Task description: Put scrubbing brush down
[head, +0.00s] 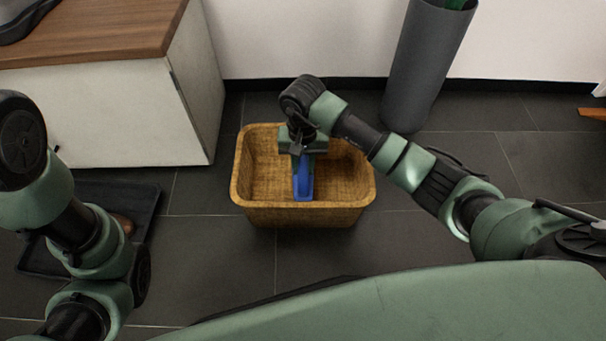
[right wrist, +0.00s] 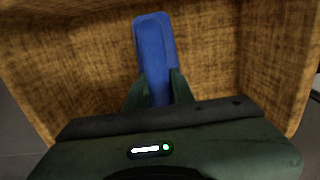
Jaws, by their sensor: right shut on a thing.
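The scrubbing brush (head: 303,179) is blue and is held in my right gripper (head: 303,153), inside the opening of a woven tan basket (head: 301,215). In the right wrist view the brush (right wrist: 154,58) sticks out between the two green fingers of the right gripper (right wrist: 157,92), which are shut on it. The basket's inner walls (right wrist: 215,50) surround it there. I cannot tell whether the brush touches the basket's bottom. My left arm is at the left of the head view, but its gripper does not show.
A white cabinet with a wooden top (head: 100,30) stands at the upper left. A dark tray (head: 150,197) lies on the floor left of the basket. A tall grey bin (head: 425,60) stands behind the basket to the right.

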